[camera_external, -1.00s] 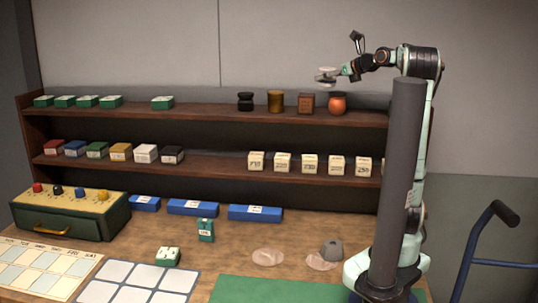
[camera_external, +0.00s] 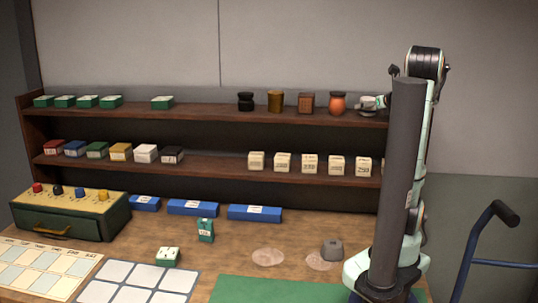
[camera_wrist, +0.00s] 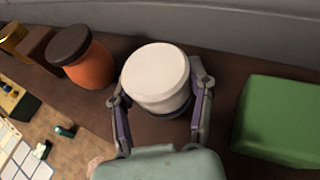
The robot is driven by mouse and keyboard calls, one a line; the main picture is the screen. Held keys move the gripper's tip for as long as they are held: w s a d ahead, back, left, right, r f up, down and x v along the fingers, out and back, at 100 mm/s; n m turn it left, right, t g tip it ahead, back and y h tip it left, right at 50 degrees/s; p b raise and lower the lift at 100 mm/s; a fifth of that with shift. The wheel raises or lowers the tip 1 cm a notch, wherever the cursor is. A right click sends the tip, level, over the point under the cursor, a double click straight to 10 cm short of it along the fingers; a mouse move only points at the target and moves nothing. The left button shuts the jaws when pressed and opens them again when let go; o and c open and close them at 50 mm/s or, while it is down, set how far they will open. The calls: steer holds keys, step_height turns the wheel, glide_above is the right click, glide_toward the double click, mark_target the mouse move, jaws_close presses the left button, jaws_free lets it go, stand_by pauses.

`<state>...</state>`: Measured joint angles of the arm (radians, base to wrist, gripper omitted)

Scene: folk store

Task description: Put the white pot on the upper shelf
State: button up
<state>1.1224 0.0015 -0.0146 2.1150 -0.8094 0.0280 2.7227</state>
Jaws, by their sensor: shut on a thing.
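The white pot (camera_wrist: 157,78) is a round jar with a pale lid, held between the two fingers of my gripper (camera_wrist: 160,108) in the wrist view. It is over or on the upper shelf, beside the orange pot; whether its base touches the shelf I cannot tell. In the external view the white pot (camera_external: 367,103) shows at the right part of the upper shelf (camera_external: 205,109), just right of the orange pot, with my gripper (camera_external: 378,102) partly hidden behind the dark post.
The orange pot (camera_external: 337,102) with a dark lid stands close on the left. A brown wooden box (camera_external: 306,103) is further left. In the wrist view a green block (camera_wrist: 280,120) lies to the right, with a bare shelf gap between.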

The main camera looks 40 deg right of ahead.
steer(key=o, duration=0.9)
steer(key=shift+f, duration=0.1)
steer(key=shift+o, duration=0.2)
steer(key=shift+s+r, duration=0.3)
steer(key=v, duration=1.1)
steer(key=shift+s, duration=0.1)
